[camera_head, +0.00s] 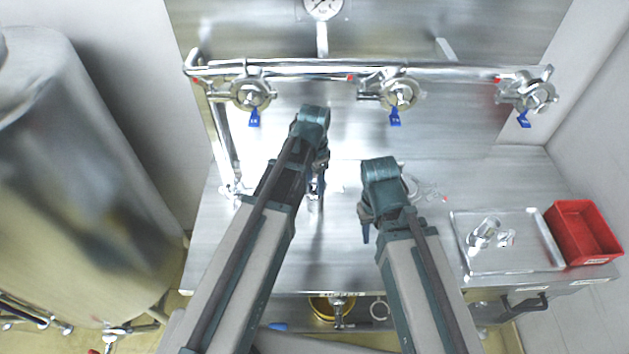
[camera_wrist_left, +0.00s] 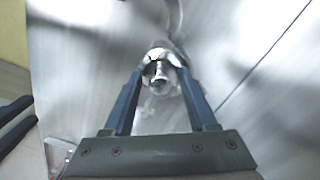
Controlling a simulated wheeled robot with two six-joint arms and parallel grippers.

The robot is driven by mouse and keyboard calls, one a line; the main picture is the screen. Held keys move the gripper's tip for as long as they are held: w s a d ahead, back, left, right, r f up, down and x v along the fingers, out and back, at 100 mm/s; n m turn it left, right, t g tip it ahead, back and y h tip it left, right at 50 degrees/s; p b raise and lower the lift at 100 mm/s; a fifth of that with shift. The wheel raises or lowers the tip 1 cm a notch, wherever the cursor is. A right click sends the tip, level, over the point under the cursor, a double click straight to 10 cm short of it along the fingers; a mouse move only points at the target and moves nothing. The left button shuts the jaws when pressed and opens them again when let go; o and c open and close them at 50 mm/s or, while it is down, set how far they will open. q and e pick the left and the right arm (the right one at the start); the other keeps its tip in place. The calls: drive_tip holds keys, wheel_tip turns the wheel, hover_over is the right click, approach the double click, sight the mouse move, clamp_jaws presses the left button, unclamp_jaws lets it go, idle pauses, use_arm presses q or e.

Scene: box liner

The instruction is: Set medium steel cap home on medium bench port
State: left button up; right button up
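My left gripper (camera_head: 318,190) points down over the middle of the steel bench, its fingers partly hidden behind its own arm. In the left wrist view its blue fingers (camera_wrist_left: 160,80) stand on both sides of a shiny steel fitting (camera_wrist_left: 158,72), which looks like the steel cap, and seem to touch it. The bench port there is mostly hidden behind the cap and gripper; I cannot tell whether the cap is seated. My right gripper (camera_head: 367,232) hangs above the bench to the right, with one blue finger visible and nothing seen in it.
A steel pipe with several blue-tagged valves (camera_head: 398,94) crosses the back. A bench fitting (camera_head: 232,190) stands at left, another (camera_head: 428,188) at right. A tray (camera_head: 545,258) holding steel fittings (camera_head: 486,234) and a red bin (camera_head: 584,232) are at right. A large tank (camera_head: 80,190) stands at left.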

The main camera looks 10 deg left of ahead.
use_arm(q)
drive_tip(key=shift+o, duration=0.3)
drive_tip(key=shift+r, duration=0.1)
wheel_tip(320, 180, up, 14)
drive_tip(key=p, duration=1.3)
drive_tip(key=shift+f+p, duration=0.2)
drive_tip(key=shift+p, duration=0.2)
drive_tip(key=s+d+f+n+b, duration=0.2)
drive_tip(key=s+f+n+b, duration=0.1)
drive_tip(key=s+f+b, duration=0.3)
drive_tip(key=s+d+f+n+y+b, duration=0.1)
drive_tip(key=s+d+f+n+b, duration=0.1)
drive_tip(key=s+f+b, duration=0.5)
drive_tip(key=shift+s+d+n, duration=0.35)
drive_tip(key=shift+d+n, duration=0.05)
drive_tip(key=shift+d, duration=0.4)
